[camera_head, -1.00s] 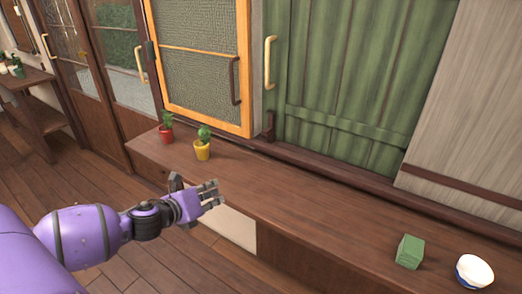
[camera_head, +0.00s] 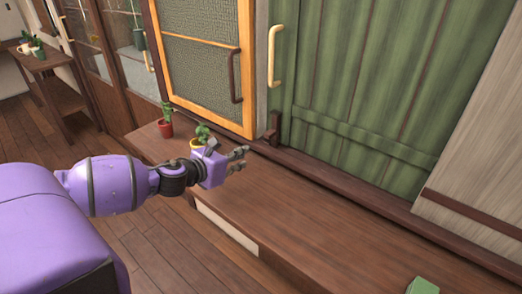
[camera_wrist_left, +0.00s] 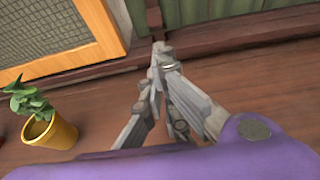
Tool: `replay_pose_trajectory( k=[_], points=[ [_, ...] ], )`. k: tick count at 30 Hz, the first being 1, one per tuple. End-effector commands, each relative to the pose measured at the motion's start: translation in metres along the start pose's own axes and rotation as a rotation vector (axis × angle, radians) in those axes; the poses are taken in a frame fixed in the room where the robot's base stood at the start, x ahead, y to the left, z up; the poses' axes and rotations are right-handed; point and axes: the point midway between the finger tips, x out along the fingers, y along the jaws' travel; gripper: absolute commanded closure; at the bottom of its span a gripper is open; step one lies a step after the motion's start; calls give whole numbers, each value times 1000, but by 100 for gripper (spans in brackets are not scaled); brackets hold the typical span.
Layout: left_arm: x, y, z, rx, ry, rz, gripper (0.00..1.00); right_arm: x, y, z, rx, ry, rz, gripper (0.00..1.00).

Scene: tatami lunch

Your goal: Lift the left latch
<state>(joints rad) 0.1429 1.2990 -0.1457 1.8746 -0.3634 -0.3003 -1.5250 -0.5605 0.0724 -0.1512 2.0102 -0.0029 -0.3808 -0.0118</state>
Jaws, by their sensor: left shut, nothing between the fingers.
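My left gripper (camera_head: 241,157) is above the wooden counter, in front of and a little left of the latch. Its grey fingers also show in the left wrist view (camera_wrist_left: 160,58); they are shut and empty. A gap to the latch seems to remain, but its depth is hard to judge. My right gripper is not in view.
A yellow potted plant (camera_wrist_left: 54,132) stands close left of my left gripper, partly hidden by it in the head view. A red potted plant (camera_head: 166,125) is further left. A green block (camera_head: 422,286) sits at the lower right. The counter (camera_head: 300,215) is clear between.

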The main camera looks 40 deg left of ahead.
Motion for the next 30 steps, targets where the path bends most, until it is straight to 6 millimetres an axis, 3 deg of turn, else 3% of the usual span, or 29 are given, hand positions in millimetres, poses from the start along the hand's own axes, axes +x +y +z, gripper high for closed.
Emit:
replay_pose_trajectory(
  k=[8,21,30],
  points=[
    [18,0,1,0,-3,0,100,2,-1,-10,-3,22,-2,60],
    [84,0,1,-3,-2,1,100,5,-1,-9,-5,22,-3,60],
    [100,0,0,-2,0,-1,100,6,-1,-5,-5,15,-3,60]
  ],
)
